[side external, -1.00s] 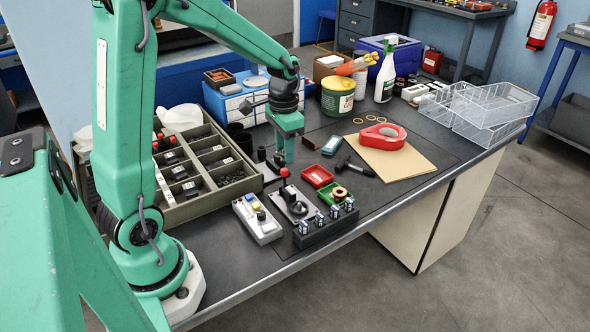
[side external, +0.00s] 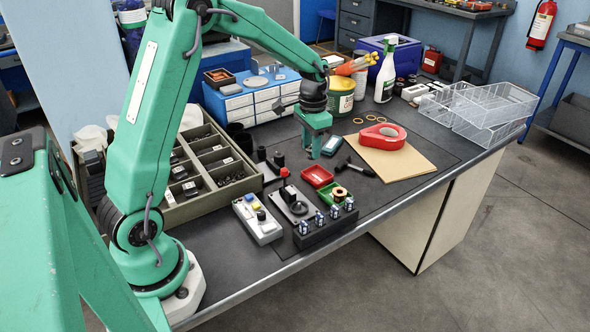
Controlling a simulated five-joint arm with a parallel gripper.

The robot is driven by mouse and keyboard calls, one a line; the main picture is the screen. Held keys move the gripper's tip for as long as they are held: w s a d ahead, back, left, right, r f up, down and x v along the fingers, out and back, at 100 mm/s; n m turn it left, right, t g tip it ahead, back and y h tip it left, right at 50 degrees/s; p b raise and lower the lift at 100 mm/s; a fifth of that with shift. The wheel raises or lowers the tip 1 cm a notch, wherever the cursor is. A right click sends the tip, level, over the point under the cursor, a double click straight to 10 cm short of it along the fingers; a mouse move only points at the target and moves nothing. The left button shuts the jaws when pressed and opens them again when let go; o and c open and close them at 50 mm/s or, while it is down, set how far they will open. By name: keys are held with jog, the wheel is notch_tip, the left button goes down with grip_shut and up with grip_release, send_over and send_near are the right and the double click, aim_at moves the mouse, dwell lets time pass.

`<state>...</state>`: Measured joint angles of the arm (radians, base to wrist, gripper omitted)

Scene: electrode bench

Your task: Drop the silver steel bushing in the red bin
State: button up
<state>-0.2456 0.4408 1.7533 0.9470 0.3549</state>
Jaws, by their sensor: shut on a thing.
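My gripper (side external: 314,150) points down over the middle of the bench, just behind and above the red bin (side external: 317,177). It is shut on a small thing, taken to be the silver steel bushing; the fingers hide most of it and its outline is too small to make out.
A green tray (side external: 333,197) with a copper coil stands in front of the red bin. A black hammer (side external: 354,168) lies to its right. Dark cylinders (side external: 279,158) and a red-knobbed device (side external: 285,173) stand to its left. A red tape dispenser (side external: 382,137) sits on a tan board.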

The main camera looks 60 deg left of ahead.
jog(key=shift+w+f, duration=0.4)
jog(key=shift+w, duration=0.45)
jog(key=shift+w+f, duration=0.4)
jog(key=shift+w, duration=0.4)
jog(key=shift+f, duration=0.1)
jog(key=shift+f, duration=2.4)
jog(key=shift+f, duration=0.9)
jog(key=o, duration=1.1)
jog(key=shift+r, duration=0.15)
jog(key=shift+r, duration=3.8)
jog(key=shift+r, duration=0.1)
